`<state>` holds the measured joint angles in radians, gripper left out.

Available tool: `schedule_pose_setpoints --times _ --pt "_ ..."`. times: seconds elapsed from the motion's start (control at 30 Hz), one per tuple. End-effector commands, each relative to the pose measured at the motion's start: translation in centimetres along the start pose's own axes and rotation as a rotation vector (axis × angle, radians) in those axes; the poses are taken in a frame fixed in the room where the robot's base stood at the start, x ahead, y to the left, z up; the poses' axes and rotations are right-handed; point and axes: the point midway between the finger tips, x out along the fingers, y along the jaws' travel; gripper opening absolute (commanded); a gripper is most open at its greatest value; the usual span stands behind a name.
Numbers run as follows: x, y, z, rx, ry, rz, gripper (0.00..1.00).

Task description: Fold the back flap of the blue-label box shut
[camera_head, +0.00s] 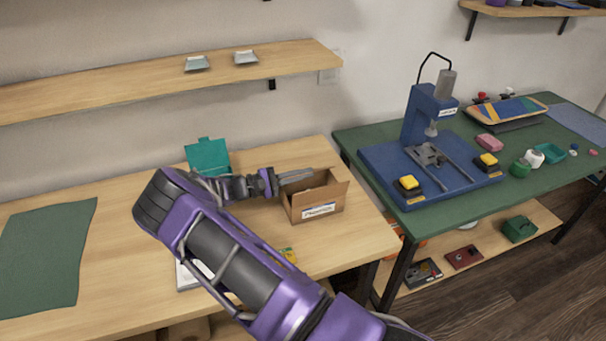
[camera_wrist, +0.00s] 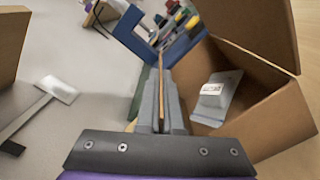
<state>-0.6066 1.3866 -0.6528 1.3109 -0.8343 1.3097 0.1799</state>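The blue-label box (camera_head: 315,206) is an open cardboard box at the right end of the wooden bench, its white and blue label facing front. Its right flap (camera_head: 340,189) sticks up and out. In the wrist view the open box (camera_wrist: 262,92) fills the right side. A grey packet with a white label (camera_wrist: 213,98) lies inside. My gripper (camera_head: 295,176) is at the box's back edge. In the wrist view my gripper (camera_wrist: 161,100) has its fingers close together, with a thin tan strip, apparently the back flap seen edge-on, between them. Most of that flap is hidden.
A teal open container (camera_head: 208,155) stands behind my arm. A green mat (camera_head: 45,255) lies at the left of the bench. A shelf (camera_head: 130,85) hangs above on the wall. To the right, a green table (camera_head: 375,150) holds a blue press (camera_head: 418,118).

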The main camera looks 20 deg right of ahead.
Motion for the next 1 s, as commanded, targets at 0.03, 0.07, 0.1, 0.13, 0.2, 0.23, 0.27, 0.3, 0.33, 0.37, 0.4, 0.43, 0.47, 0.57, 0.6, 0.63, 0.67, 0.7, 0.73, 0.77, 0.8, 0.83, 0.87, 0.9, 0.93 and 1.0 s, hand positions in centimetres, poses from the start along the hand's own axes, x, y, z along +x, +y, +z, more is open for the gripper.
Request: schedule_pose_setpoints --times 0.03,0.07,0.1,0.13,0.2,0.23,0.27,0.3,0.33,0.37,0.4,0.43,0.47,0.57,0.6,0.63,0.67,0.7,0.73,0.77,0.8,0.83,0.87,0.9,0.93,1.0 --pt "0.00 0.04 0.01 0.001 0.000 0.000 0.00" --pt "0.00 0.04 0.01 0.001 0.000 0.000 0.00" --pt "0.00 0.04 0.01 0.001 0.000 0.000 0.00" --pt "0.00 0.04 0.01 0.001 0.000 0.000 0.00" --pt "0.00 0.04 0.01 0.001 0.000 0.000 0.00" --pt "0.00 0.04 0.01 0.001 0.000 0.000 0.00" --pt "0.00 0.04 0.01 0.001 0.000 0.000 0.00" --pt "0.00 0.04 0.01 0.001 0.000 0.000 0.00" --pt "0.00 0.04 0.01 0.001 0.000 0.000 0.00" --pt "0.00 0.04 0.01 0.001 0.000 0.000 0.00" --pt "0.00 0.04 0.01 0.001 0.000 0.000 0.00" --pt "0.00 0.04 0.01 0.001 0.000 0.000 0.00" --pt "0.00 0.04 0.01 0.001 0.000 0.000 0.00" --pt "0.00 0.04 0.01 0.001 0.000 0.000 0.00" --pt "0.00 0.04 0.01 0.001 0.000 0.000 0.00" --pt "0.00 0.04 0.01 0.001 0.000 0.000 0.00" --pt "0.00 0.04 0.01 0.001 0.000 0.000 0.00" --pt "0.01 0.04 0.01 0.001 0.000 0.000 0.00" --pt "0.00 0.03 0.00 0.001 0.000 0.000 0.00" --pt "0.00 -0.05 -0.04 0.005 0.000 0.001 0.00" --pt "-0.02 -0.23 -0.12 0.019 0.000 0.001 0.00" --pt "-0.03 -0.40 -0.19 0.034 0.000 0.001 0.00" --pt "-0.04 -0.55 -0.24 0.053 0.000 0.001 0.00" --pt "-0.03 -0.68 -0.24 0.077 -0.001 0.001 0.00" --pt "0.00 -0.73 -0.21 0.095 -0.001 0.001 0.00" --pt "0.03 -0.73 -0.12 0.123 -0.001 0.001 0.00"
